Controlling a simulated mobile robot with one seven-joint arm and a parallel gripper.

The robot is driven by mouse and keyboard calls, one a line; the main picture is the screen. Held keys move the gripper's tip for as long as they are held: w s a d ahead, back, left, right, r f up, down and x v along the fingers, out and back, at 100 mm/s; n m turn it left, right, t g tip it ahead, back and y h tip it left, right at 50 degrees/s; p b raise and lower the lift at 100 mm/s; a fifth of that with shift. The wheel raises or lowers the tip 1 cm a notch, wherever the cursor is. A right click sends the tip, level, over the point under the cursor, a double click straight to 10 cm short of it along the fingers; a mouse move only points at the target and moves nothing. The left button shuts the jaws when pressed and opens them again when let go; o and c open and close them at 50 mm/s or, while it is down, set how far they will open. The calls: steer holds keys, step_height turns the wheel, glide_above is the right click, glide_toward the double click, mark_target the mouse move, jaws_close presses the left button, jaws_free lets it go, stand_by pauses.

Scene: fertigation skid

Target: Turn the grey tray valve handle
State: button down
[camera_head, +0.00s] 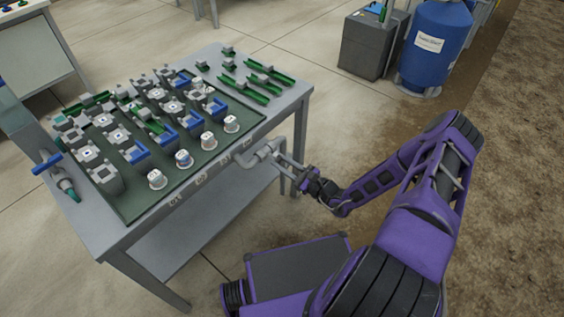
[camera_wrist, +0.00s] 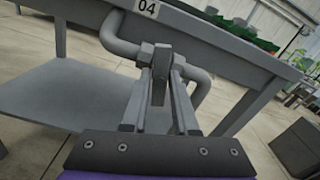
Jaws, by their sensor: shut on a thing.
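The grey valve handle (camera_wrist: 160,78) shows in the wrist view as an upright lever on a grey pipe (camera_wrist: 118,38) at the table's front edge, below the label 04. My gripper (camera_wrist: 160,92) is shut on the handle, with one finger on each side of it. In the head view my gripper (camera_head: 284,162) reaches the pipe (camera_head: 256,155) from the right, near the table's right front corner. The handle is too small there to tell apart from the fingers.
The grey table (camera_head: 208,207) carries a dark tray with several valve blocks, blue handles and white caps. A lower shelf (camera_wrist: 70,92) lies beneath. A blue barrel (camera_head: 437,50) and a grey box (camera_head: 365,45) stand behind.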

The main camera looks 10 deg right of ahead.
steer(key=shift+m, duration=1.2)
steer(key=c, duration=0.8)
jaws_free()
steer(key=shift+o, duration=0.2)
steer(key=shift+s+d, duration=0.1)
steer(key=v, duration=1.7)
steer(key=shift+p, duration=0.45)
steer(key=shift+s, duration=0.1)
